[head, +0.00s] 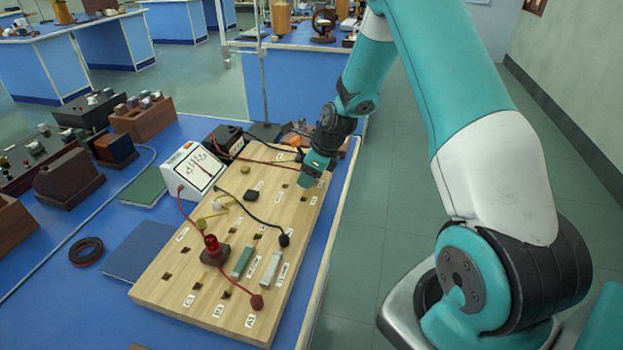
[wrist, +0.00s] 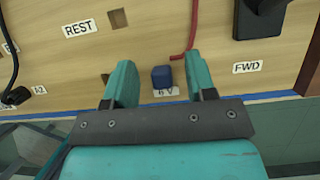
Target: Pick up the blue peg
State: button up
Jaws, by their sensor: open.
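The blue peg (wrist: 162,76) is a small dark blue block standing on the wooden board (wrist: 50,65) in the wrist view, beside a partly covered label. My gripper (wrist: 158,62) is open, with one teal finger on either side of the peg and a gap to each. I cannot tell how far above the board the fingertips are. In the head view my gripper (head: 310,180) is over the far right part of the board (head: 160,290), and the peg cannot be made out there.
A red cable (wrist: 192,25) runs close beyond the right finger. A black block (wrist: 262,18) stands at the upper right. Floor lies right of the bench.

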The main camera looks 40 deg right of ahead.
grip_shut()
jog(key=shift+r, duration=0.15)
notch_tip(320, 180, up, 23)
jog(key=p, duration=0.4)
dwell(0.7)
